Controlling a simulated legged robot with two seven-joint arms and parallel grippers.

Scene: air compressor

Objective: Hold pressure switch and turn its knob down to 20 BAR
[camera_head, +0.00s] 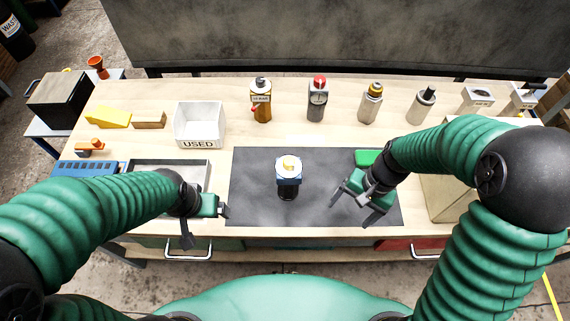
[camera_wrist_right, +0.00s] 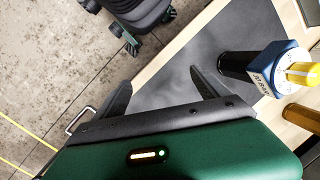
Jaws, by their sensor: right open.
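The pressure switch (camera_head: 288,182) stands upright on the dark mat, with a black lower body, a blue collar and a pale yellow knob (camera_head: 289,163) on top. In the right wrist view the switch (camera_wrist_right: 240,64) lies at the right, its yellow knob (camera_wrist_right: 303,74) near the edge; the collar lettering is too small to read surely. My right gripper (camera_head: 353,207) is open and empty, right of the switch and apart from it. Its spread fingers (camera_wrist_right: 165,85) show in the wrist view. My left gripper (camera_head: 205,225) has its fingers apart, empty, left of the switch.
The dark mat (camera_head: 250,205) is mostly bare around the switch. Behind stand a white USED bin (camera_head: 198,122) and a row of fittings, including a red-topped one (camera_head: 318,100). A grey tray (camera_head: 145,166) is left.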

